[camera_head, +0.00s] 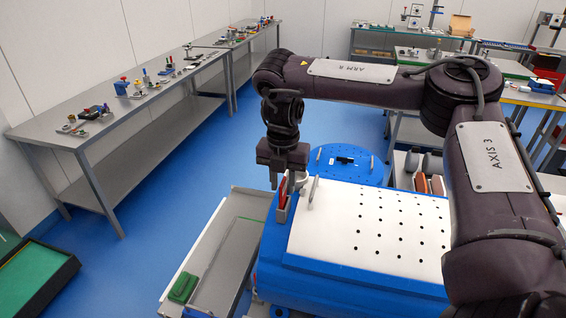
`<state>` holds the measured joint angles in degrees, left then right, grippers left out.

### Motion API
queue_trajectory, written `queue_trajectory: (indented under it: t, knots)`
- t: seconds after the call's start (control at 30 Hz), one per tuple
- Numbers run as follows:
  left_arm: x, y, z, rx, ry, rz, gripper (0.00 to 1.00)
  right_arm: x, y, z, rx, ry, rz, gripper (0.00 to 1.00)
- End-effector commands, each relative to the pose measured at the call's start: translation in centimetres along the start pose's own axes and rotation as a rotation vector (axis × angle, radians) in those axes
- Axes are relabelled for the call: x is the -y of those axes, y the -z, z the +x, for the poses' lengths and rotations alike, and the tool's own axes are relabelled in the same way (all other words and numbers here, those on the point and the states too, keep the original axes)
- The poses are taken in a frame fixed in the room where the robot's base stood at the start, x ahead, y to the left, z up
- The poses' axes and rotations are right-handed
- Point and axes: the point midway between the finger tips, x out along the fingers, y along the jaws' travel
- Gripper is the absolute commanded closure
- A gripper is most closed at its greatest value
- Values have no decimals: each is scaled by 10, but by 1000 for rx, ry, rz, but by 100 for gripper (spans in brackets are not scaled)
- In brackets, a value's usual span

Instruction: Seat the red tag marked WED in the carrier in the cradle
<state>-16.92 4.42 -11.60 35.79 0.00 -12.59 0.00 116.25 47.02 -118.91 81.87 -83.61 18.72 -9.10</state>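A red tag (283,191) stands upright at the left edge of the blue-sided worktop, its lower end at a small grey holder (281,214). Its lettering is too small to read. My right gripper (284,184) points down directly over the tag, with its fingers around the tag's upper part. Whether the fingers touch the tag cannot be told. A light upright piece (313,190) stands just right of the gripper. Which part is the carrier and which the cradle is unclear. My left gripper is out of view.
The white perforated top (385,228) is clear. A grey tray (222,262) on the left holds a green block (183,287). A round blue table (347,163) stands behind. A long grey bench (130,108) with small tools runs along the left wall. Blue floor lies between.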

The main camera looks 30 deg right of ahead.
Motion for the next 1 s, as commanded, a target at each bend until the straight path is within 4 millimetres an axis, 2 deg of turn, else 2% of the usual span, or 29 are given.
queue_trajectory:
  t: [0.5, 0.7, 1.0]
  knots:
    - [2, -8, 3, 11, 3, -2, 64, 0, 0, -96, 7, -1, 0, 72]
    - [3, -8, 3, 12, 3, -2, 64, 0, 0, -110, 2, 0, 2, 72]
    - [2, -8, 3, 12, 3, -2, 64, 0, 0, -112, 1, -1, 1, 72]
